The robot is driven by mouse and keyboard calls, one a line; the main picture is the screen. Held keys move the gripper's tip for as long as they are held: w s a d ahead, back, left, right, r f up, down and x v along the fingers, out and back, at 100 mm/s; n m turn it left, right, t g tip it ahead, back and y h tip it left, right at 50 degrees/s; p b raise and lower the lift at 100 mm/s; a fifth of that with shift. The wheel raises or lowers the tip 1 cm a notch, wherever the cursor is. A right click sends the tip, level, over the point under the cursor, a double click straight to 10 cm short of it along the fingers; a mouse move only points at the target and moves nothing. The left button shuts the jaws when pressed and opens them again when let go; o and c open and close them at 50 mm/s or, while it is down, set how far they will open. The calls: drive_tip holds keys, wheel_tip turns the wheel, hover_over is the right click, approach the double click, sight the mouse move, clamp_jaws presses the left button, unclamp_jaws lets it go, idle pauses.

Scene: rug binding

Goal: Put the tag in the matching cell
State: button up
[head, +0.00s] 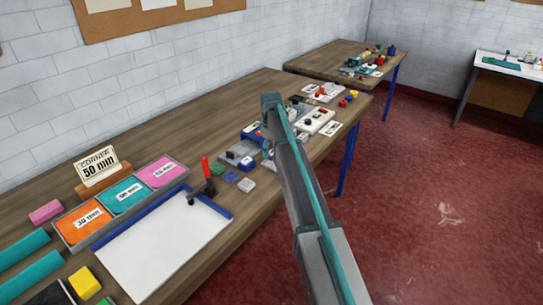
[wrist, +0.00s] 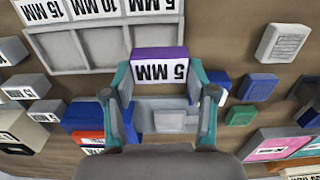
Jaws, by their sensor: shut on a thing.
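The tag, a purple block with a white label reading 5 MM (wrist: 160,68), is between the two teal fingers of my gripper (wrist: 160,75) in the wrist view. My gripper is shut on it. A grey tray (wrist: 35,43) with a row of cells lies just past the tag at the top left. White labels 15 MM (wrist: 42,10), 10 MM (wrist: 97,8) and 5 MM (wrist: 150,5) stand along its far side. The cells that show look empty. The tag is in front of the 5 MM cell and partly covers it. In the head view my arm hides the tag and fingers.
Blue (wrist: 258,87) and green (wrist: 240,115) blocks and a pale block (wrist: 281,43) lie on the right. Several labelled grey blocks (wrist: 45,112) lie on the left.

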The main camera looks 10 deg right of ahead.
sight(272, 151)
drive_tip(key=shift+w+d+f, duration=0.15)
drive_tip(key=shift+w+f, duration=0.05)
drive_tip(key=shift+f, duration=0.05)
drive_tip(key=shift+f+p, duration=0.5)
drive_tip(key=shift+f, duration=1.2)
drive_tip(key=shift+w, duration=0.1)
drive_tip(key=shift+f, duration=0.2)
drive_tip(key=o, duration=1)
drive_tip(key=shift+r, duration=0.15)
wheel_tip(272, 151, up, 12)
drive_tip(key=b, duration=0.3)
drive_tip(key=shift+r, duration=0.1)
